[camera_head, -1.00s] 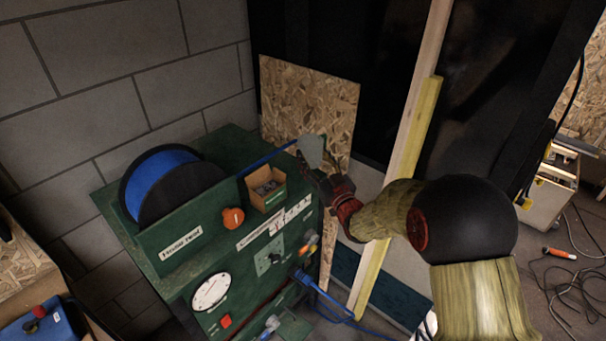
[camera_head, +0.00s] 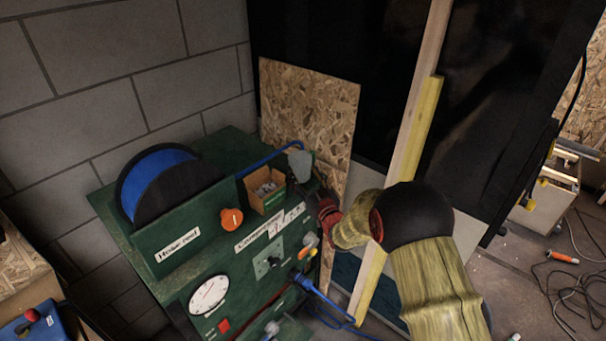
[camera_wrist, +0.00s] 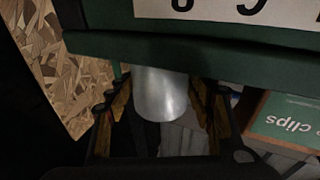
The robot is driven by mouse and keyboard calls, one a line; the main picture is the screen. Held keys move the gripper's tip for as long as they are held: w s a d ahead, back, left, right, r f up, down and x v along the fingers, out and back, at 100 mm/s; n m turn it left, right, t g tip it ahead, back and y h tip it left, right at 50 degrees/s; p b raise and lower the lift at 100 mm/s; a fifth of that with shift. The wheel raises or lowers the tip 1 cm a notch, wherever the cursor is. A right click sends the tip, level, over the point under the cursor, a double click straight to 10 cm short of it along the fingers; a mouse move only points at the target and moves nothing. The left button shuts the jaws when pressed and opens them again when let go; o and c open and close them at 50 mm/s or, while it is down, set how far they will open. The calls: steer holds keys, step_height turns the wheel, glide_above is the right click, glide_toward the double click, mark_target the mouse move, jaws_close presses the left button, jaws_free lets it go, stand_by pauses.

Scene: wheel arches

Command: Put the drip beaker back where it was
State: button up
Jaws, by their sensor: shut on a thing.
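The drip beaker (camera_wrist: 160,95) is a pale grey, smooth cup. In the wrist view it sits between the two fingers of my gripper (camera_wrist: 161,104), which is shut on it. In the head view the beaker is a small grey shape (camera_head: 299,160) at the right rear corner of the green compressor cabinet (camera_head: 222,282), by the end of the blue hose (camera_head: 266,162). My gripper (camera_head: 308,178) is dark and small there, reaching in from the right. I cannot tell whether the beaker touches anything below it.
An open cardboard box (camera_head: 267,204) of small parts stands just left of the beaker; its "clips" label (camera_wrist: 289,122) shows in the wrist view. The hose reel (camera_head: 165,189) and an orange knob (camera_head: 232,219) are further left. A chipboard panel (camera_head: 312,105) stands close behind.

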steer(key=shift+f, duration=0.15)
steer(key=o, duration=1.3)
steer(key=shift+r, duration=0.25)
steer(key=p+v, duration=0.1)
steer(key=v, duration=1.1)
